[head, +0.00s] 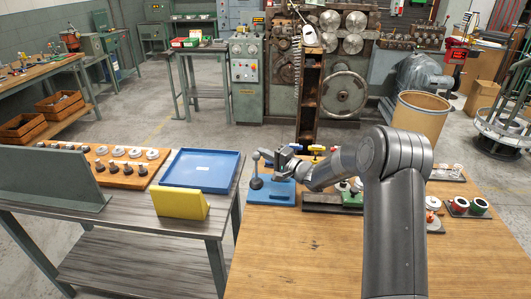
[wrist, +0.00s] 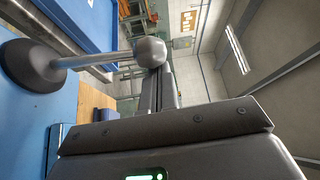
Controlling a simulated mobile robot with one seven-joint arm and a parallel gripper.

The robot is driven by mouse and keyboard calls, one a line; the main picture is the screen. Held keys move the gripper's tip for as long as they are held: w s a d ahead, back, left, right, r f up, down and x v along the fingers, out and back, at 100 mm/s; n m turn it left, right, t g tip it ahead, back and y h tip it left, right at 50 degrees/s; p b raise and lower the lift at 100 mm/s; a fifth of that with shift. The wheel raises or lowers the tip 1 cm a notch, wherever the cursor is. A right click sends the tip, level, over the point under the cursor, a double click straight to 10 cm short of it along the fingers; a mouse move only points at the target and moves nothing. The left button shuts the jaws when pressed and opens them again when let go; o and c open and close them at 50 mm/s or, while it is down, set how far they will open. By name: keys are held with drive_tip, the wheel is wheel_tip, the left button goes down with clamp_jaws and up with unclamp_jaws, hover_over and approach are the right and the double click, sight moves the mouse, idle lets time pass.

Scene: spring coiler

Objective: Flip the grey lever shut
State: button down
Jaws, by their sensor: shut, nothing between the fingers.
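The grey lever (head: 257,170) stands about upright on a blue base plate (head: 284,197) near the left edge of the wooden table. It has a dark rounded foot and a small ball knob. In the wrist view, turned on its side, the lever shows its foot (wrist: 32,66), thin rod (wrist: 90,61) and grey knob (wrist: 150,51). My gripper (head: 281,158) is just right of the lever at about knob height. In the wrist view my gripper's shut fingers (wrist: 163,88) point at the knob, which covers their far ends. I cannot tell whether they touch it.
A blue tray (head: 202,169) and a yellow block (head: 181,203) are on the grey bench to the left. Several small fixtures with coloured parts, one green (head: 352,199), stand right of my gripper. The front of the wooden table (head: 290,250) is clear.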

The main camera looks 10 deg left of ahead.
drive_tip(key=s+n+y, duration=0.2)
drive_tip(key=s+n, duration=0.3)
drive_tip(key=s, duration=0.1)
drive_tip(key=shift+s+y, duration=0.3)
drive_tip(key=shift+s, duration=0.05)
drive_tip(key=shift+s+f, duration=0.1)
drive_tip(key=shift+f, duration=0.1)
idle(0.3)
drive_tip(key=d, duration=0.9)
drive_tip(key=shift+s+d+f, duration=0.25)
drive_tip(key=shift+s, duration=0.1)
